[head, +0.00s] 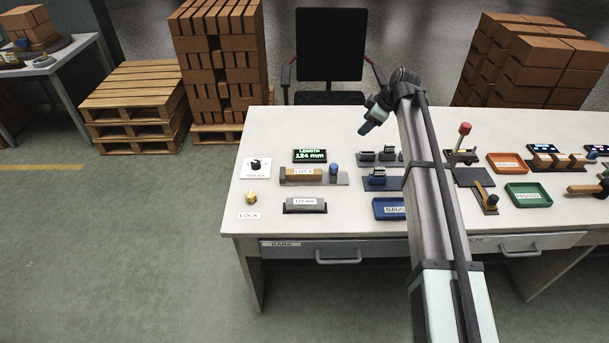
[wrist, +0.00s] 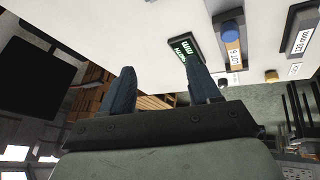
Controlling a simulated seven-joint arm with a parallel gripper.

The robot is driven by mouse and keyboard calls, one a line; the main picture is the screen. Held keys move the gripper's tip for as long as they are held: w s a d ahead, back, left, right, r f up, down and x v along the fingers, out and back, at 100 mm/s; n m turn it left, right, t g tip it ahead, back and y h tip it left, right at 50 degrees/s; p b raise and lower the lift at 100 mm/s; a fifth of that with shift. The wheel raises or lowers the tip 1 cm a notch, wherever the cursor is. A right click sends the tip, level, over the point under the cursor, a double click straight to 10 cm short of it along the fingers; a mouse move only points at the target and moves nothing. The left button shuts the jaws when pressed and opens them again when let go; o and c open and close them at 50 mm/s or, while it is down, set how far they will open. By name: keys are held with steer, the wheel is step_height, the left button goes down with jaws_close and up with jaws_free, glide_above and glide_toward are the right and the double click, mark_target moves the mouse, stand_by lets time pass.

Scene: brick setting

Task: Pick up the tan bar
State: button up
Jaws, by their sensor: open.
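The tan bar (head: 303,177) lies on a grey base on the left part of the white table, with a white lot label on its front and a blue knob (head: 333,169) by its right end. In the wrist view the tan bar (wrist: 235,45) is at the upper right, beyond the right finger. My gripper (head: 368,126) is open and empty in the air, right of the bar and towards the table's far edge. The wrist view shows its two dark blue fingers (wrist: 158,75) spread apart, with nothing between them. Both are clear of the bar.
A display (head: 310,155) reading 124 mm stands just behind the bar. A grey bar in a cradle (head: 305,205) marked 120 mm lies in front. A yellow knob (head: 251,198), a blue tray (head: 388,208) and a red-topped lever (head: 463,140) are nearby. A black chair (head: 331,50) stands behind the table.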

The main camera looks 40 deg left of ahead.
mark_target(305, 171)
steer(key=s+a+f+n+g+h, duration=0.1)
steer(key=s+a+n+g, duration=0.15)
steer(key=s, duration=0.45)
steer(key=s+a+f+n+g+h, duration=0.15)
steer(key=s+a, duration=0.25)
steer(key=s, duration=0.4)
steer(key=x, duration=0.9)
steer(key=w+x, duration=0.1)
steer(key=x, duration=0.3)
steer(key=shift+s+d+f, duration=0.1)
steer(key=shift+d+f, duration=0.05)
steer(key=shift+f, duration=0.4)
steer(key=shift+c, duration=0.4)
jaws_close()
